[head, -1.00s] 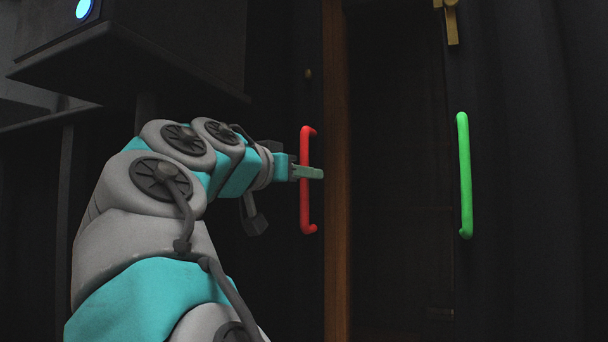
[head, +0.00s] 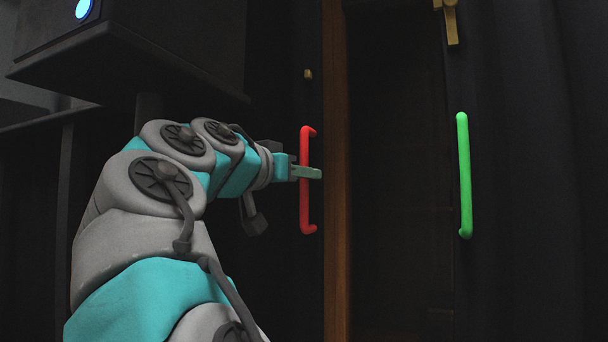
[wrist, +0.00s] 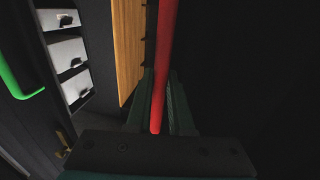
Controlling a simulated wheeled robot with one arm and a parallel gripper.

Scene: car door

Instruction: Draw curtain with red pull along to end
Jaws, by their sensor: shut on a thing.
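The red pull (head: 305,205) is an upright bar on the dark curtain (head: 282,285), left of a brown wooden strip in the head view. My gripper (head: 308,173) reaches it from the left and is shut around its middle. In the wrist view the red pull (wrist: 166,60) runs down between the two fingers of my gripper (wrist: 160,105). The far finger is partly hidden in the head view.
A green pull (head: 464,175) hangs on dark cloth at the right, with a brass fitting (head: 450,22) above. A wooden strip (head: 337,200) borders the dark gap between. White drawers (wrist: 68,55) show in the wrist view. A dark box (head: 130,50) overhangs at upper left.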

